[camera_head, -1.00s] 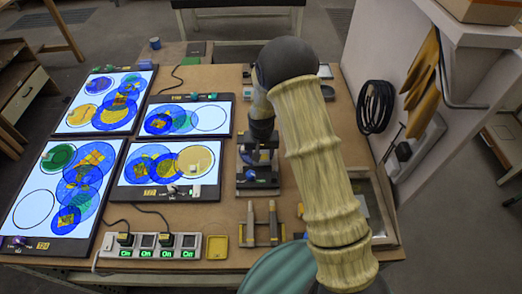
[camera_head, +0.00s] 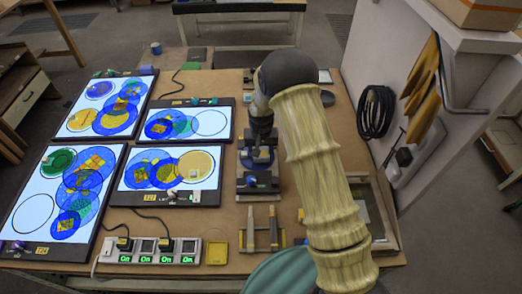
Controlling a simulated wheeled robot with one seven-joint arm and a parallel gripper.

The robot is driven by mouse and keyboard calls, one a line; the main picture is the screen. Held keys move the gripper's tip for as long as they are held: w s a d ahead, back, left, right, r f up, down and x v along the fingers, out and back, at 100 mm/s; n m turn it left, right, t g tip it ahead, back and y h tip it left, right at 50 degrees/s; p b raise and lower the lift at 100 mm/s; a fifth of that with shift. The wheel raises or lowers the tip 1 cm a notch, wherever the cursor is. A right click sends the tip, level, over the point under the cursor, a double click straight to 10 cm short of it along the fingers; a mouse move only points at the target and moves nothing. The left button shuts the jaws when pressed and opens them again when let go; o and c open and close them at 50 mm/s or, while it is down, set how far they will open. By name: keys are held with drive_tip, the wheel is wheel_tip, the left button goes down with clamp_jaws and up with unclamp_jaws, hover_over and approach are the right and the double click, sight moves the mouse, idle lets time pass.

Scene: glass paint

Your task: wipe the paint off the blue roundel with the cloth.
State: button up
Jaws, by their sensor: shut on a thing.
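My gripper (camera_head: 261,138) reaches down over a dark stand (camera_head: 258,190) in the middle of the board. It is shut, and what it grips is too small and dark to make out clearly; I take it to be the cloth. A blue patch (camera_head: 260,157) shows just under the fingertips on the stand, and it may be the blue roundel. Any paint on it cannot be made out. Whether the gripped thing touches it, I cannot tell.
Several lit panels (camera_head: 38,213) with coloured discs lie left. A power strip (camera_head: 150,251), a yellow tray (camera_head: 217,253) and upright tools (camera_head: 262,232) lie at the front.

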drive_tip(key=shift+w, duration=1.9)
drive_tip(key=shift+s+a+r, duration=0.1)
drive_tip(key=shift+s, duration=0.05)
drive_tip(key=shift+s, duration=0.1)
drive_tip(key=shift+s+d+f, duration=0.1)
drive_tip(key=shift+s, duration=0.75)
drive_tip(key=shift+s+d+f, duration=0.1)
drive_tip(key=shift+s, duration=0.7)
drive_tip(key=shift+s, duration=0.1)
